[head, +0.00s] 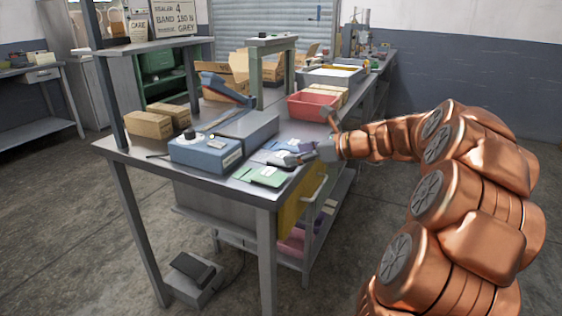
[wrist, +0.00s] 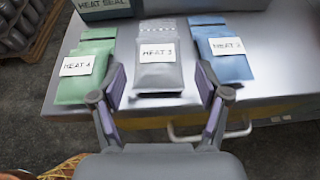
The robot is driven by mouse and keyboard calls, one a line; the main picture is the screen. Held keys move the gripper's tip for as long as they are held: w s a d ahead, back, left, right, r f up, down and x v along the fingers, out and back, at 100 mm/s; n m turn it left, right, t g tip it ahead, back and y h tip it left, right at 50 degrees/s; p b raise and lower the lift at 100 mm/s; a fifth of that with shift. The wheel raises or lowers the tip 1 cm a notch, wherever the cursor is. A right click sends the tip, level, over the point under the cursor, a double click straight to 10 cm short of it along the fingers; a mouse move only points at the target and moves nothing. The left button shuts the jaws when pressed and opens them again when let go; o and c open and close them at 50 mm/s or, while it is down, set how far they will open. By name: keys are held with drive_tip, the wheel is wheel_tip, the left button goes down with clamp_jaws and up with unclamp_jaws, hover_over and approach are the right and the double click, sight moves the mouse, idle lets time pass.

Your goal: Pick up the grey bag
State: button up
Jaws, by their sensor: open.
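The grey bag (wrist: 160,78) lies flat on the metal table in the wrist view, with a white label reading "HEAT 3". It lies between a green bag (wrist: 85,75) labelled "HEAT 4" on the left and a blue bag (wrist: 228,62) labelled "HEAT 2" on the right. My gripper (wrist: 160,90) is open and empty, its two fingers reaching to either side of the grey bag's near part. I cannot tell its height above the bag.
A blue heat sealer (head: 205,152) stands behind the bags on the table (head: 235,193). Cardboard boxes (head: 150,123) lie at the left, and a red bin (head: 313,104) stands farther back. A drawer handle (wrist: 208,132) sticks out from the table's front.

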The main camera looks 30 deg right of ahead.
sight(274, 156)
drive_tip(key=x, duration=0.4)
drive_tip(key=shift+s+a+f+b, duration=0.1)
drive_tip(key=shift+a+f+b, duration=0.1)
drive_tip(key=shift+b, duration=0.1)
drive_tip(key=c, duration=1)
